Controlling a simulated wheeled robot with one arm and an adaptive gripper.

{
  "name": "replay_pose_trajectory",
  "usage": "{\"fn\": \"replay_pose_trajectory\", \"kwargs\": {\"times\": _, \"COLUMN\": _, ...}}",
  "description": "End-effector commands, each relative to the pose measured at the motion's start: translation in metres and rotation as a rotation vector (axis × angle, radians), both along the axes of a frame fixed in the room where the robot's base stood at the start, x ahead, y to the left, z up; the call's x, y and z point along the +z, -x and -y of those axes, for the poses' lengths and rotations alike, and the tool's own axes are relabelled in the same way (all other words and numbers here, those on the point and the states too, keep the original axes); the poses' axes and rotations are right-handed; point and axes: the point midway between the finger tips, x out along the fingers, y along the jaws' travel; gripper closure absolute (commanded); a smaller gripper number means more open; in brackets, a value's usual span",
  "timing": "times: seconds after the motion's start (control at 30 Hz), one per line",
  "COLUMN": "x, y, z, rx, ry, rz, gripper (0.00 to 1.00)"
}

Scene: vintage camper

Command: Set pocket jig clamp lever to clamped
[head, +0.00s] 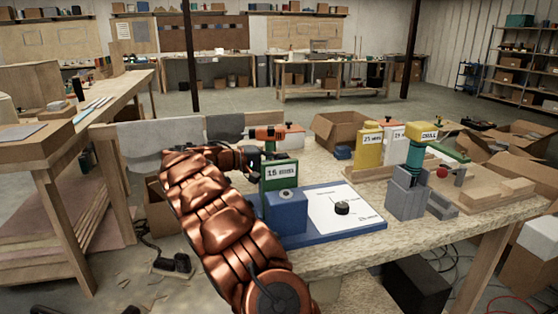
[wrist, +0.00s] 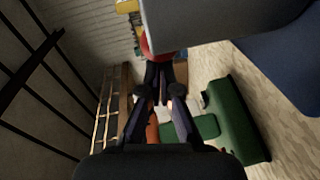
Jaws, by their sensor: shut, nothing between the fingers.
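A blue jig block (head: 287,212) with a green upright marked "15 mm" (head: 279,175) stands at the table's left. Behind it are an orange clamp part (head: 266,133) and a small red knob (head: 288,125); which part is the pocket jig's lever is unclear. My copper-coloured arm reaches to the left of this jig. My gripper (head: 254,158) is partly hidden behind the green upright. In the wrist view my gripper (wrist: 160,94) is shut and empty. A red part (wrist: 146,46) shows just beyond the fingertips, and a green block (wrist: 236,118) is on the right. Contact cannot be told.
A grey fixture (head: 405,193) with a green post, a yellow "25 mm" stand (head: 368,147) and wooden pieces (head: 500,190) fill the right. An open cardboard box (head: 338,128) is behind.

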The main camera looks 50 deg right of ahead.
Motion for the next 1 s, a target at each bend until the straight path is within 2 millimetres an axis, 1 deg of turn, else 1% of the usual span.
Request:
{"fn": "replay_pose_trajectory", "kwargs": {"times": 0.43, "x": -0.001, "y": 0.016, "z": 0.005, "rx": -0.004, "ry": 0.001, "rz": -0.001, "gripper": 1.0}}
{"fn": "replay_pose_trajectory", "kwargs": {"times": 1.0, "x": 0.0, "y": 0.019, "z": 0.006, "rx": -0.001, "ry": 0.0, "rz": 0.0, "gripper": 1.0}}
